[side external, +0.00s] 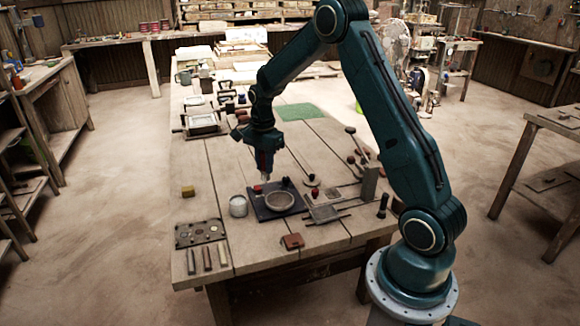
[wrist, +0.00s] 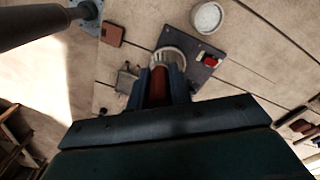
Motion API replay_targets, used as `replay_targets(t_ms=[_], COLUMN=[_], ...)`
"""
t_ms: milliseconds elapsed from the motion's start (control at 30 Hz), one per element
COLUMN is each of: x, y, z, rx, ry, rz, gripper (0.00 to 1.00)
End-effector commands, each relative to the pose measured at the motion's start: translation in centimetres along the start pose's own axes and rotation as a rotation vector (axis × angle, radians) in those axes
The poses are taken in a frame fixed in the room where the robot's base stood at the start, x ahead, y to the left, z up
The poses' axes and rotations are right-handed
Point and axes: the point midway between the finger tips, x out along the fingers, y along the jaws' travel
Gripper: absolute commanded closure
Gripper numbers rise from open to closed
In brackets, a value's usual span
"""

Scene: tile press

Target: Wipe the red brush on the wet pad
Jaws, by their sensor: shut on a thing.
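My gripper (side external: 265,174) points down over the dark slab (side external: 259,210) on the wooden table. In the wrist view my gripper (wrist: 162,76) is shut on a red-brown handle, taken as the red brush (wrist: 158,86). The brush's lower end is hidden in the wrist view and too small to make out in the side view. A round pale dish (side external: 280,201) sits on the slab, just beyond the brush in the wrist view (wrist: 178,54). I cannot tell which thing is the wet pad, nor whether the brush touches anything.
A small red block (wrist: 210,60) lies on the slab. A white pot (side external: 238,206) stands left of it. A reddish-brown tile (side external: 292,241) lies in front. A metal fixture (side external: 325,212) is right.

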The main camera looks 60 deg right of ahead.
Motion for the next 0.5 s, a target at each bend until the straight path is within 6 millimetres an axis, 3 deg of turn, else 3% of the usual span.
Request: replay_targets(t_ms=[300, 500], x=[4.5, 6.7], y=[6.8, 11.0], z=[-7.4, -10.4], rx=[0.008, 0.005], ry=[-0.002, -0.002], rz=[0.005, 0.003], gripper=[1.00, 1.00])
